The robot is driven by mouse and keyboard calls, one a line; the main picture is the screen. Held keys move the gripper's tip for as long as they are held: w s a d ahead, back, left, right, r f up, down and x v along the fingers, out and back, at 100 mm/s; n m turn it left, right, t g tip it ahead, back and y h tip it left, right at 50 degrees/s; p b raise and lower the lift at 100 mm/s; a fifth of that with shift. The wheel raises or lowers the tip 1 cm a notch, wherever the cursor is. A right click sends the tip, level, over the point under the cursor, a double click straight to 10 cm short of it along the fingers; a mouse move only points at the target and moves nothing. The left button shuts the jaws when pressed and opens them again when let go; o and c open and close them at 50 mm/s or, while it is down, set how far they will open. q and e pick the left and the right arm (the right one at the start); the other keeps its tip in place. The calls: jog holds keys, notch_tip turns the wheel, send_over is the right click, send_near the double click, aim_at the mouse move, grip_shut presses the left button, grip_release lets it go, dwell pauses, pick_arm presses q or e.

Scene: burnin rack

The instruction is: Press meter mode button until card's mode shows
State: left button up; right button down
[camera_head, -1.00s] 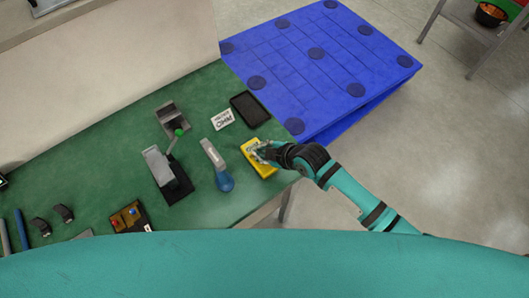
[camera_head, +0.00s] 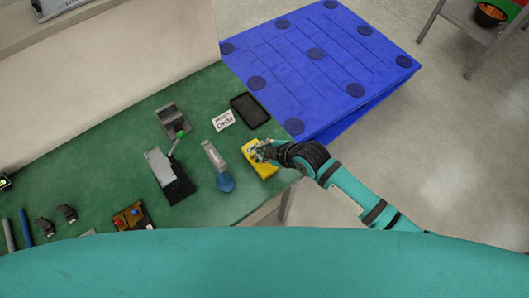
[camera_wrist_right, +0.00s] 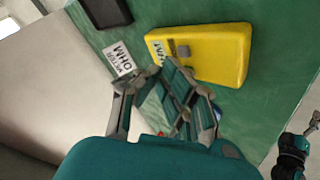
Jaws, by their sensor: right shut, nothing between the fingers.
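The yellow meter (camera_head: 264,170) lies on the green bench near its right end. In the right wrist view the meter (camera_wrist_right: 222,52) shows a grey square button (camera_wrist_right: 183,51) and a pale display (camera_wrist_right: 157,46). The display's lettering is partly covered by my fingers and I cannot read it surely. The white card (camera_head: 223,120) lies beside the meter; in the right wrist view it reads "METER OHM" (camera_wrist_right: 119,59). My right gripper (camera_head: 259,152) is shut and empty at the meter's display end. Whether it touches the meter is unclear. My left gripper is out of view.
A black tray (camera_head: 250,110) lies behind the meter. A blue-handled tool (camera_head: 225,182), a lever fixture (camera_head: 172,178) and a small box with coloured buttons (camera_head: 133,216) are to the left. A blue pallet (camera_head: 340,65) stands beyond the bench.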

notch_tip(320, 180, up, 5)
jog(key=p, duration=0.5)
dwell(0.3)
